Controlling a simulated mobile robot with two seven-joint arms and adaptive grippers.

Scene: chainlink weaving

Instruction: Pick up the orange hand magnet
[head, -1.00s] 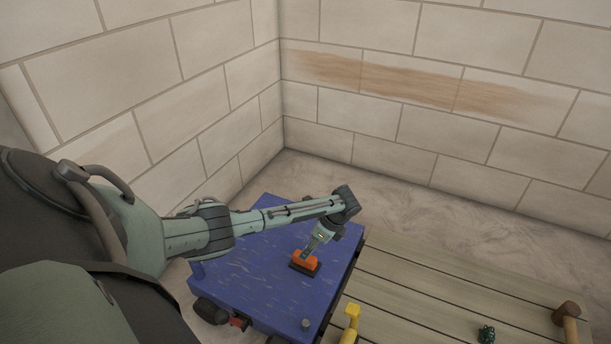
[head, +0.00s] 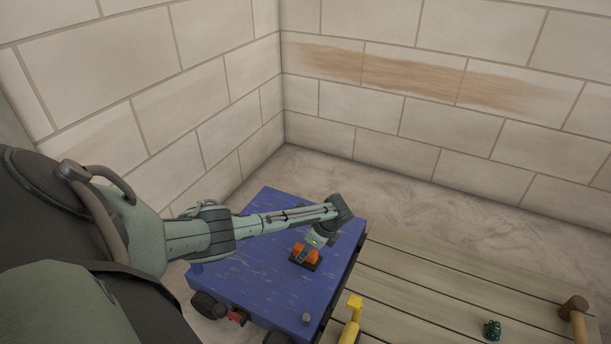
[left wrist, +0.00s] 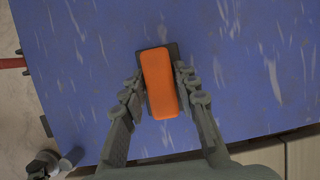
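The orange hand magnet (head: 301,252), an orange handle on a dark base, lies on the blue cart top (head: 245,270). In the left wrist view the magnet (left wrist: 159,84) is between the two fingers of my left gripper (left wrist: 158,82). One finger is at each long side of it, close to the dark base. I cannot tell whether the fingers touch it. In the head view my left gripper (head: 309,249) reaches down over the magnet and hides part of it. My right gripper is not in view.
A wooden slatted table (head: 430,290) adjoins the cart on the right. It bears a yellow tool (head: 352,315), a small dark green object (head: 492,330) and a wooden-handled mallet (head: 574,310). Stone walls stand behind. The cart top around the magnet is clear.

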